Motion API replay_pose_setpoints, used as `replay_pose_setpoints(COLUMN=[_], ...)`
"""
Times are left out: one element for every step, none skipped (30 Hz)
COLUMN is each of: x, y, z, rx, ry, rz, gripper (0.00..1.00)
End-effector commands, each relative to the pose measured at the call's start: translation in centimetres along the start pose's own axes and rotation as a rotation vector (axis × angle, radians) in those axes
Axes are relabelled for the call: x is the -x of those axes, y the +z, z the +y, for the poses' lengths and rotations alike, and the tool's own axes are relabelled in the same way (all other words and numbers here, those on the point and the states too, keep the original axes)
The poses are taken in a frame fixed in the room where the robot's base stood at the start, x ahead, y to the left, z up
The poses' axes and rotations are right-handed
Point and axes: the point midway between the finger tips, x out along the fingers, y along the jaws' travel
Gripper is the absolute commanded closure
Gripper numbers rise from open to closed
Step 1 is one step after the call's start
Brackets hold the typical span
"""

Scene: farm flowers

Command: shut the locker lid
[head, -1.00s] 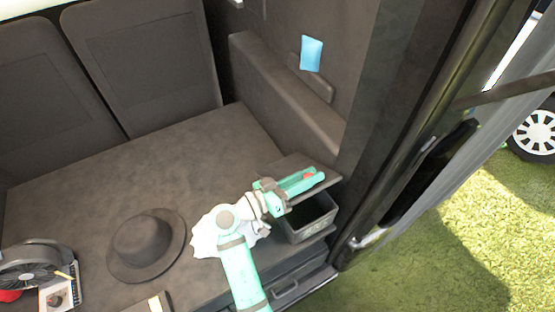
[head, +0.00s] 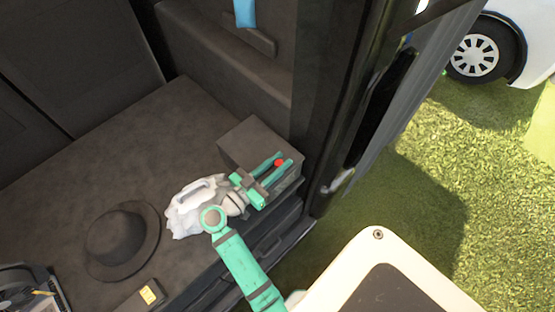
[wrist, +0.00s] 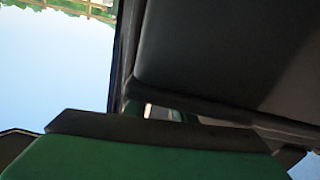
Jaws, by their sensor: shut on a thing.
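The locker (head: 287,190) is a dark box at the right end of the dark bench in the head view. Its lid (head: 254,143) lies flat, or nearly flat, over the box, and its inside does not show. Any small gap at the front edge is hidden. My green gripper (head: 281,166) is at the lid's front right edge and appears shut on it, with a small red spot between the fingers. The contact is partly hidden. In the wrist view a dark panel (wrist: 235,55), apparently the lid, fills the upper right, beyond the green gripper part.
A dark post (head: 335,110) stands close right of the locker. Grass (head: 500,180) lies outside.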

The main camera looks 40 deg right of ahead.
Motion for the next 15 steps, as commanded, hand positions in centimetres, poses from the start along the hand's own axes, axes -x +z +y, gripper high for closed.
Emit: replay_pose_setpoints(x=[0.02,0.02,0.02,0.02,0.02,0.03,0.03,0.03,0.03,0.03,0.04,0.03,0.04,0.03,0.04], y=[0.45,0.49,0.53,0.55,0.58,0.61,0.64,0.66,0.69,0.71,0.73,0.75,0.72,0.71,0.67], z=[0.06,0.07,0.07,0.07,0.07,0.08,0.08,0.08,0.09,0.09,0.09,0.1,0.1,0.09,0.07], rx=[0.006,0.006,0.007,0.007,0.007,0.008,0.008,0.009,0.009,0.009,0.01,0.01,0.01,0.01,0.009], ry=[0.001,0.001,0.001,0.001,0.001,0.001,0.001,0.001,0.001,0.001,0.001,0.001,0.0,0.0,0.0], rz=[-0.005,-0.006,-0.006,-0.007,-0.007,-0.008,-0.008,-0.008,-0.009,-0.009,-0.01,-0.01,-0.009,-0.009,-0.009], gripper=[1.0,1.0,1.0,1.0,1.0,1.0,1.0,1.0,1.0,1.0,1.0,0.7,0.63,0.59,0.59])
